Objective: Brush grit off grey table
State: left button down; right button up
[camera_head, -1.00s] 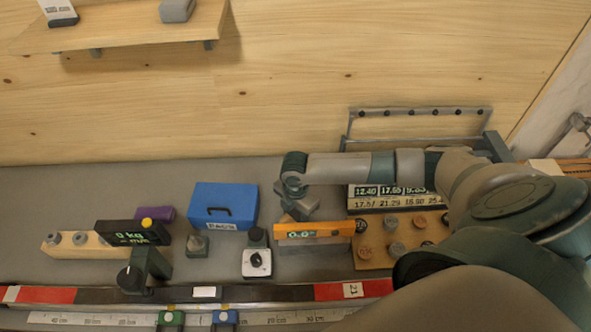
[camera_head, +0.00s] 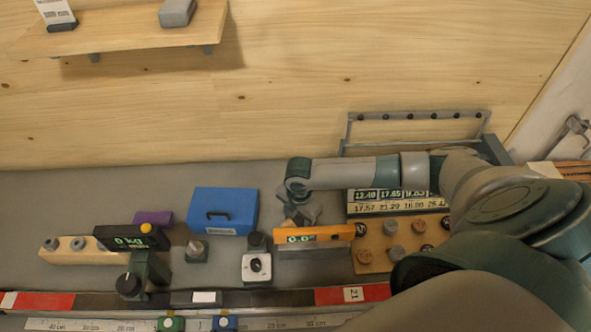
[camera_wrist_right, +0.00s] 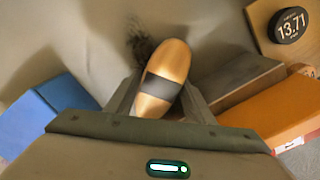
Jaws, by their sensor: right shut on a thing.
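The grey table (camera_head: 60,195) runs across the head view below the wooden wall, and its grey top (camera_wrist_right: 85,30) fills the upper part of the right wrist view. My right gripper (camera_wrist_right: 155,100) is shut on a rounded wooden handle with a dark band, apparently the brush (camera_wrist_right: 172,62). A dark, speckled patch (camera_wrist_right: 140,45) shows beside the handle; I cannot tell whether it is grit or bristles. In the head view the right gripper (camera_head: 299,212) is low over the table, between the blue box and the orange level, and the brush is hidden. My left gripper is not in view.
A blue box (camera_head: 222,210) stands left of the gripper. An orange level (camera_head: 320,233) on a grey block is close on its right. A wooden board with round pieces (camera_head: 375,243) lies further right. A rail (camera_head: 110,300) crosses the front.

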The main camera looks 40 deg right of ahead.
jog(key=shift+s+a+f, duration=0.1)
jog(key=shift+s+f, duration=0.25)
jog(key=shift+s, duration=0.5)
jog(key=shift+w+d+r, duration=0.2)
jog(key=shift+w+d, duration=0.2)
jog(key=shift+d, duration=0.1)
jog(key=shift+w+d+r, duration=0.2)
jog(key=shift+w+d, duration=0.15)
jog(key=shift+w, duration=0.15)
jog(key=shift+c, duration=0.3)
jog(key=shift+w, duration=0.35)
jog(key=shift+d, duration=0.1)
jog(key=shift+w+d+f+b, duration=0.1)
jog(key=shift+w+d+b, duration=0.25)
jog(key=shift+w, duration=0.25)
jog(key=shift+w+d+f+b, duration=0.1)
jog(key=shift+w+d+b, duration=0.1)
jog(key=shift+w+d, duration=0.3)
jog(key=shift+w+a+r, duration=0.1)
jog(key=shift+w, duration=0.1)
jog(key=shift+w, duration=0.1)
